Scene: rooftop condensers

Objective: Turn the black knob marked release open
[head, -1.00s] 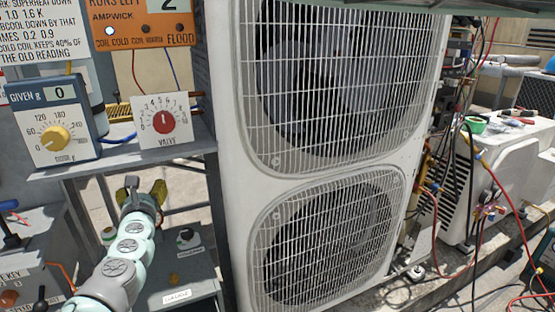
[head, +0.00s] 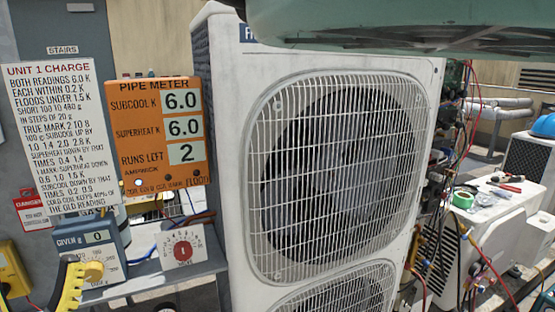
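The black knob marked release is not in view. The lower grey box under the shelf, where a dark knob showed earlier, is below the picture. A yellow and black part of my gripper (head: 75,283) shows at the lower left. It overlaps the blue GIVEN g box (head: 114,254) in the picture, just left of its pale yellow knob (head: 92,271); I cannot tell whether it touches. The rest of the gripper is cut off, so its opening is hidden.
The orange pipe meter (head: 160,103) reads 6.0, 6.0 and 2. A white valve box with a red knob (head: 183,250) stands on the shelf. The large condenser (head: 228,170) fills the middle. A yellow meter (head: 12,272) is at the left edge.

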